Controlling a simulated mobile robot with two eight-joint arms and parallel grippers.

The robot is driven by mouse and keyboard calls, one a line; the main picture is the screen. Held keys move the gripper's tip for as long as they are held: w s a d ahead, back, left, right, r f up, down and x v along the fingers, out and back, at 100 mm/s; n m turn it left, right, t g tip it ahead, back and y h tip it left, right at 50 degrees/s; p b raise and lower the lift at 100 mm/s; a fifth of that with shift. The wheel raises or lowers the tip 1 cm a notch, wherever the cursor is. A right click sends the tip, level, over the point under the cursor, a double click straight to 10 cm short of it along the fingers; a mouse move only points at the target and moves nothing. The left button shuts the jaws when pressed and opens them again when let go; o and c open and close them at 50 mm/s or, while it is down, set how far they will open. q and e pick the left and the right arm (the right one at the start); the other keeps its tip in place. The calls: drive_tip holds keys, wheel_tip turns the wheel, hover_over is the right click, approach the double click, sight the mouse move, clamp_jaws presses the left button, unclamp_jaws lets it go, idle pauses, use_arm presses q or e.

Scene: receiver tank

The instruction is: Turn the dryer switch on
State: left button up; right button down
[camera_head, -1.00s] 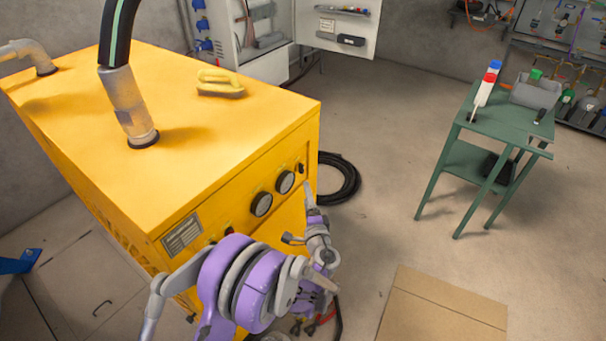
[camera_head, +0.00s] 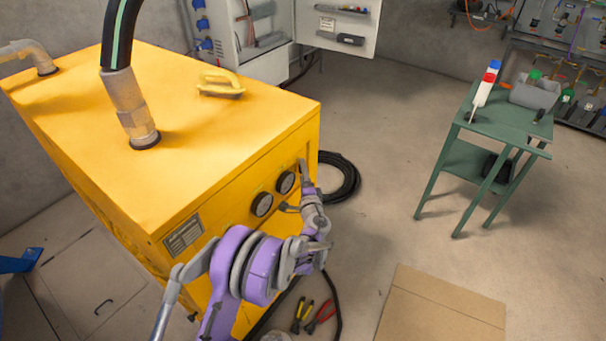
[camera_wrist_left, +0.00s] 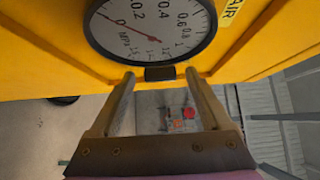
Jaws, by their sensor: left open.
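The yellow dryer (camera_head: 190,120) fills the left of the head view. Its front panel has two round gauges (camera_head: 262,204). The dryer switch, right of the gauges in the earlier head view, is now covered by my gripper there. My left gripper (camera_head: 303,181) is at the panel's right end, just beside the right gauge. In the left wrist view, my left gripper (camera_wrist_left: 160,76) is open. A small dark block (camera_wrist_left: 160,73), apparently the switch, shows between its fingertips, below a gauge (camera_wrist_left: 152,22). I cannot tell whether the fingers touch it. My right gripper is out of view.
A coiled black cable (camera_head: 340,178) and pliers (camera_head: 312,315) lie on the floor. A green table (camera_head: 510,125) stands right. A cardboard sheet (camera_head: 440,312) lies in front.

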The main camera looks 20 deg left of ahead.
use_arm(q)
clamp_jaws()
idle(0.3)
drive_tip(key=shift+w+d+r+m+g+y+p, duration=0.15)
drive_tip(key=shift+w+r+m+g+p, duration=0.15)
drive_tip(key=shift+m+g, duration=1.6)
drive_tip(key=shift+w+d+r+m+g+y+p, duration=0.1)
drive_tip(key=shift+w+r+m+g+p, duration=0.3)
drive_tip(key=shift+m+g, duration=1.45)
drive_tip(key=shift+w+d+r+m+g+y+p, duration=0.15)
drive_tip(key=shift+m+g+p, duration=0.45)
drive_tip(key=shift+g, duration=2.35)
drive_tip(key=shift+a, duration=0.1)
